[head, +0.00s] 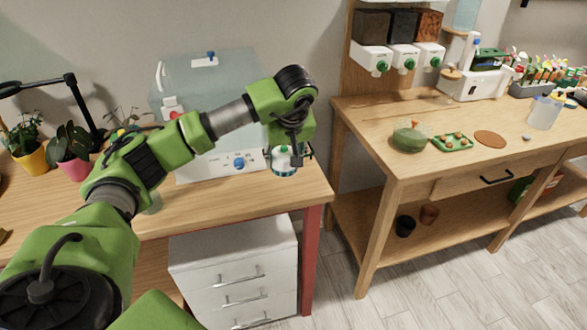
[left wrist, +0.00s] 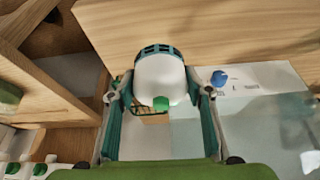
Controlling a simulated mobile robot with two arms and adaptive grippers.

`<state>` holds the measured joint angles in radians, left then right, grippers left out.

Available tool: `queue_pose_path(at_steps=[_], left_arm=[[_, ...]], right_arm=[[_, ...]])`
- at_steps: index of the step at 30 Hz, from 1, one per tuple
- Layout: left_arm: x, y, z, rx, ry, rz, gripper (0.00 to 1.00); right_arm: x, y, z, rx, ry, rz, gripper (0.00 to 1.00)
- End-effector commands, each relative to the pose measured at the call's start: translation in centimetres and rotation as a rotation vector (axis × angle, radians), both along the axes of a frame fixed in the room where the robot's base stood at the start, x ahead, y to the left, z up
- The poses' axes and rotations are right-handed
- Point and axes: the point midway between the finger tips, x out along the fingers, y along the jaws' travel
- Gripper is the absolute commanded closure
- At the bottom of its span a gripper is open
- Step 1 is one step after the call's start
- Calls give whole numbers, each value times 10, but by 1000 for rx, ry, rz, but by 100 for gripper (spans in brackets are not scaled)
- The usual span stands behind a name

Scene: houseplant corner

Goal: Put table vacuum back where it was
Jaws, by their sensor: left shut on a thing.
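The table vacuum (head: 284,163) is a small rounded white device with a teal slotted base and a green button. My left gripper (head: 291,153) is shut on it, over the right end of the left wooden table (head: 250,199). In the left wrist view the vacuum (left wrist: 160,80) sits between the two fingers of the left gripper (left wrist: 159,92), with its teal slotted end pointing away from the palm. I cannot tell whether it touches the tabletop. Part of it is hidden by the gripper in the head view. My right gripper is not in view.
A clear box with a white control base (head: 222,164) stands just left of the vacuum. Potted plants (head: 72,165) and a black lamp (head: 75,90) are at far left. A gap separates this table from the right workbench (head: 380,140). White drawers (head: 235,262) stand below.

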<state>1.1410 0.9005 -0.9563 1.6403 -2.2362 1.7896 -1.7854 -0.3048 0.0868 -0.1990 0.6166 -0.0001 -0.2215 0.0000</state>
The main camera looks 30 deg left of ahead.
Motion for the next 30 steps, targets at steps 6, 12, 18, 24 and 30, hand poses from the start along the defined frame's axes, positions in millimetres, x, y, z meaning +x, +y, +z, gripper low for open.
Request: queue_pose_path(at_steps=[6, 12, 18, 24, 30], left_arm=[[15, -8, -18, -1, -2, 0, 74], [21, -13, -41, 0, 3, 0, 74], [22, -13, -59, -1, -3, -1, 74], [22, -13, -59, 0, -3, -1, 74], [21, -13, -62, 0, -2, -1, 37]], right_arm=[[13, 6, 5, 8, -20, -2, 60], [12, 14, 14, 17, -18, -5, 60], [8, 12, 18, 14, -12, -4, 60], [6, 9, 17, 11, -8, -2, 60], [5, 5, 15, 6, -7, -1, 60]])
